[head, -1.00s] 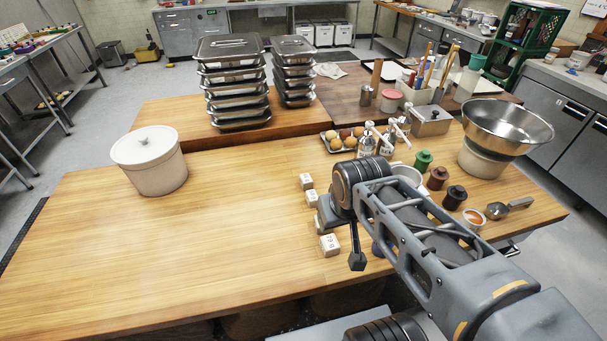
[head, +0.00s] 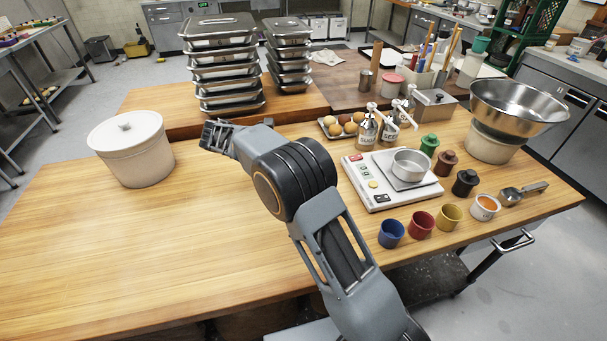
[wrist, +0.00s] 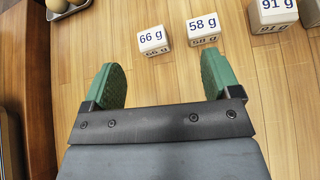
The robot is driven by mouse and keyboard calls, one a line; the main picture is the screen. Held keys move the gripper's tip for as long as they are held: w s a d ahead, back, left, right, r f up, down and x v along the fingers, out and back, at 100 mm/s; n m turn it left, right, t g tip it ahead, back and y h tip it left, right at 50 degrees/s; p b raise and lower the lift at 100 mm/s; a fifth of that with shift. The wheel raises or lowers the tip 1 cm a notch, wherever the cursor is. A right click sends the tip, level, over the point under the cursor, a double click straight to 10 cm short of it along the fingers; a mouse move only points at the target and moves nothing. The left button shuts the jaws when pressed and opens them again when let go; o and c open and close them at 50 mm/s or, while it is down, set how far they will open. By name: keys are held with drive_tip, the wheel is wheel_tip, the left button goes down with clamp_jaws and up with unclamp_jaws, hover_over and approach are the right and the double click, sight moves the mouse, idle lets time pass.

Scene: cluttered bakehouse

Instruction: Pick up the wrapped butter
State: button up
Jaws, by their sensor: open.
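In the wrist view, three small white blocks with printed weights lie on the wooden top: one marked 66 g (wrist: 153,41), one marked 58 g (wrist: 203,30) and one marked 91 g (wrist: 276,14). They look like wrapped pieces; none is named as butter. My gripper (wrist: 160,80) is open and empty, its two green fingers apart. The 66 g and 58 g blocks lie ahead of the fingers, and the 91 g block lies further right. In the head view my arm hides the blocks, and the green fingers do not show.
A white lidded tub (head: 132,150) stands left on the bench. Stacked steel pans (head: 220,70) stand behind my arm. Right are a scale (head: 361,172) with a metal pan (head: 411,165), several coloured cups and a steel bowl (head: 512,105). The bench's left front is clear.

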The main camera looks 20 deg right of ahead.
drive_tip(key=shift+n+t+h, duration=0.3)
drive_tip(key=shift+n+h, duration=0.5)
drive_tip(key=w+a+f, duration=0.2)
drive_tip(key=f, duration=0.1)
drive_tip(key=shift+a+f+b, duration=0.15)
drive_tip(key=shift+a+b, duration=0.2)
drive_tip(key=shift+w+f, duration=0.1)
drive_tip(key=shift+f, duration=0.1)
drive_tip(key=x, duration=0.8)
drive_tip(key=shift+s+p+x, duration=0.1)
drive_tip(key=shift+p+x, duration=0.15)
drive_tip(key=shift+x, duration=1.1)
drive_tip(key=shift+s+p+x, duration=0.15)
drive_tip(key=shift+p+x, duration=0.1)
drive_tip(key=shift+x, duration=1.1)
drive_tip(key=shift+w, duration=0.1)
drive_tip(key=c, duration=1)
